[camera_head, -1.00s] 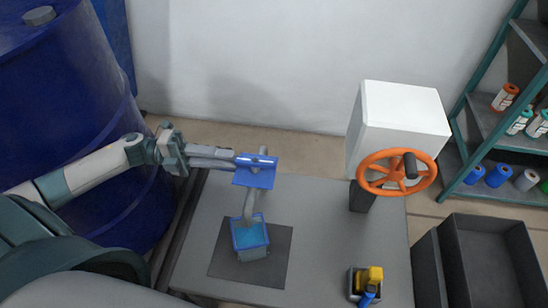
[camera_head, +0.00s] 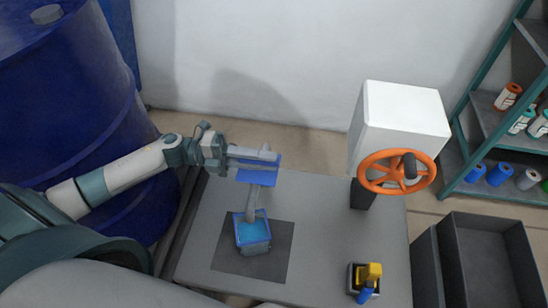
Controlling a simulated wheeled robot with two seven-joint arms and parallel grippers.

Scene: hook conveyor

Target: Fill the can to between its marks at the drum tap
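The blue drum (camera_head: 70,120) stands at the left. A grey tap spout (camera_head: 252,200) comes down behind the table's edge area, with a blue plate-like handle (camera_head: 262,172) at its top. The can (camera_head: 253,236) is blue, open at the top, and stands on a dark square mat (camera_head: 275,262) under the spout's lower end. Lighter blue liquid shows inside it; its marks cannot be made out. My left gripper (camera_head: 268,157) is at the blue handle, its fingers over the upper edge. Whether they grip it cannot be told. My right gripper is out of view.
A white box (camera_head: 403,115) with an orange handwheel (camera_head: 375,182) stands at the right of the grey table (camera_head: 325,250). A small dark holder (camera_head: 352,287) with yellow and blue items is at front right. Dark bins (camera_head: 490,255) and a shelf (camera_head: 480,115) stand beyond.

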